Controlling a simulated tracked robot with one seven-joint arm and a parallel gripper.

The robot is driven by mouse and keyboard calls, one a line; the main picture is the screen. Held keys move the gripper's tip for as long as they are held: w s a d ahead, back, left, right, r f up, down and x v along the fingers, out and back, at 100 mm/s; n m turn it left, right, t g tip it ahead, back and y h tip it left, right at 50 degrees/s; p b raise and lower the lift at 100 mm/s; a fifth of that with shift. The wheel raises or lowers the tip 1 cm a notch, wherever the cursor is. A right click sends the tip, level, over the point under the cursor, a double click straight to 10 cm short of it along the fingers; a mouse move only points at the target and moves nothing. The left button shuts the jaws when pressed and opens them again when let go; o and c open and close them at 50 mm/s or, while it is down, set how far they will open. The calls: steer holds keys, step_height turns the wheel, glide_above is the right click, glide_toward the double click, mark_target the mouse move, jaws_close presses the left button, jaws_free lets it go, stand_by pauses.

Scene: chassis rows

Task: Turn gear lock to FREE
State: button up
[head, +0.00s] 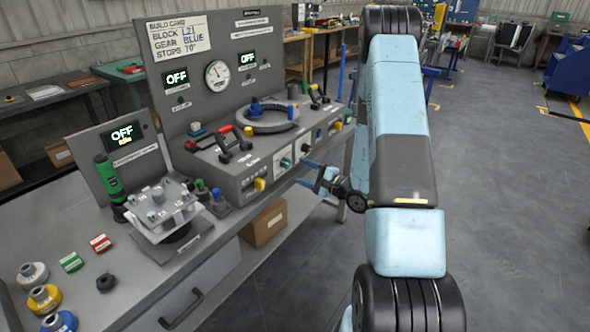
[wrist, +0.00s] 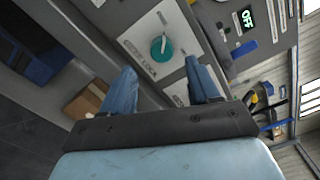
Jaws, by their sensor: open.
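The gear lock is a round teal knob with a white pointer (wrist: 161,48) on a light plate marked LOCK in the wrist view. The pointer lies nearly along the picture's vertical; the position words are too small to read. In the head view the knob (head: 286,163) sits small on the front face of the grey bench unit. My gripper (wrist: 160,65) is open, with two blue fingers apart and nothing between them. The knob shows just beyond the fingertips, between their lines, and they look clear of it. The head view has my gripper (head: 309,173) in front of this face.
The grey unit (head: 237,184) carries a dark ring (head: 268,119) and a red-handled clamp (head: 233,143) on top. A yellow knob (head: 260,184) is left of the gear lock. A cardboard box (head: 264,223) sits below the bench. Open floor lies to the right.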

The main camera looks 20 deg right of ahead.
steer(key=v, duration=0.8)
steer(key=s+a+r+n+g+y, duration=0.1)
steer(key=s+a+r+n+g, duration=0.55)
steer(key=a+r, duration=0.2)
steer(key=s+a+r+n+g+y, duration=0.1)
steer(key=s+a+r+n+g, duration=0.5)
steer(key=r+g, duration=0.25)
steer(key=s+d+r+n+t+h, duration=0.1)
steer(key=s+d+r+t+h, duration=0.1)
steer(key=s+r+h, duration=0.4)
steer(key=s+d+r+n+t+h, duration=0.2)
steer(key=s+d+r+t+h, duration=0.1)
steer(key=s+r+h, duration=0.3)
steer(key=shift+s+r+t+h, duration=0.35)
steer(key=shift+r+t, duration=0.15)
steer(key=shift+r, duration=0.55)
